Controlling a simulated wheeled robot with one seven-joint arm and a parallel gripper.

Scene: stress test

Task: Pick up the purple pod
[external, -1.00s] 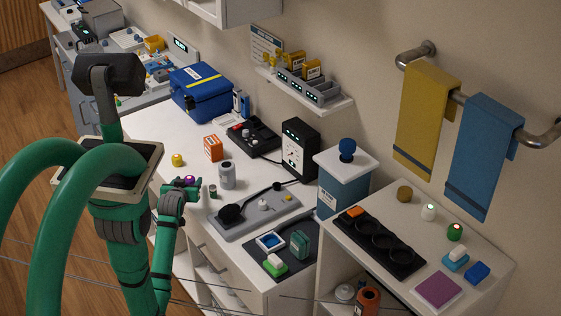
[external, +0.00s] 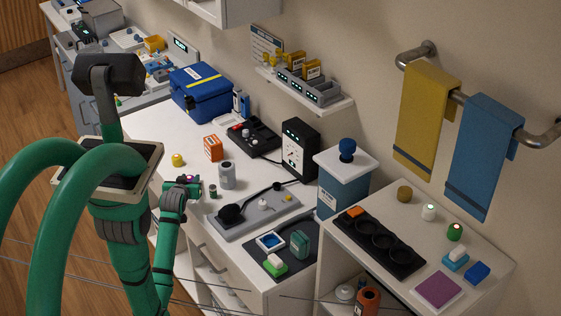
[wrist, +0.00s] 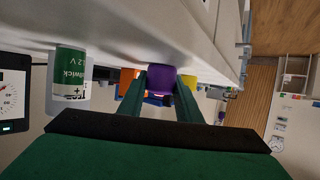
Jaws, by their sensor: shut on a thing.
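The purple pod (wrist: 161,78) sits between the two green fingers of my gripper (wrist: 161,88) in the wrist view, with a finger against each side. My gripper is shut on it. In the external view my gripper (external: 188,186) is at the front edge of the white counter, left of the grey cylinder. The pod is mostly hidden there, with only a small purple-pink spot showing. I cannot tell whether the pod touches the counter.
The grey cylinder (external: 227,175) and a small dark green can (external: 213,191) stand close to my gripper. A yellow knob-like piece (external: 177,160) and an orange box (external: 213,148) are behind it. The grey panel (external: 255,211) lies to the right.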

